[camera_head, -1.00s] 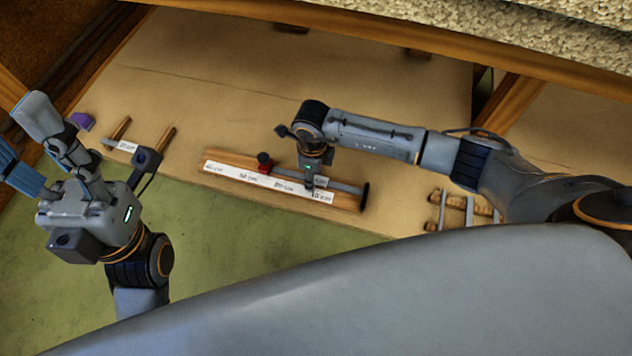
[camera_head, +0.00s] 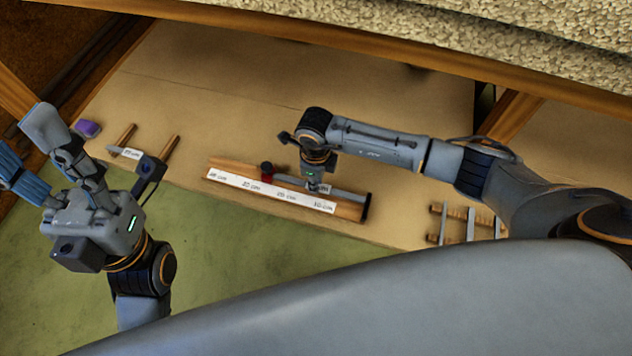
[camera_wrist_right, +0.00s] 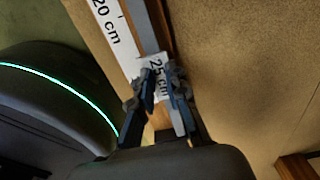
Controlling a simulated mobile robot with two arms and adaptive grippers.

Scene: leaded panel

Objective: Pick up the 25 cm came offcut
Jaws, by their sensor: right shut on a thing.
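The 25 cm came offcut is a grey strip (camera_head: 347,194) with a white "25 cm" tag, lying along the wooden measuring board (camera_head: 349,211) in the head view. In the right wrist view its tag (camera_wrist_right: 157,78) shows between my fingers, and the grey strip (camera_wrist_right: 138,28) runs up beside the board's scale. My right gripper (camera_head: 314,184) is over the board and shut on the offcut; its fingers (camera_wrist_right: 158,108) also show in the wrist view. I cannot tell whether the offcut is raised. My left gripper (camera_head: 27,143) is at the far left, apart from everything, with its fingers spread.
A labelled strip on a wooden rack (camera_head: 168,147) and a purple block (camera_head: 88,128) lie to the left. Another rack with grey strips (camera_head: 470,224) is at the right. The table behind the board is clear.

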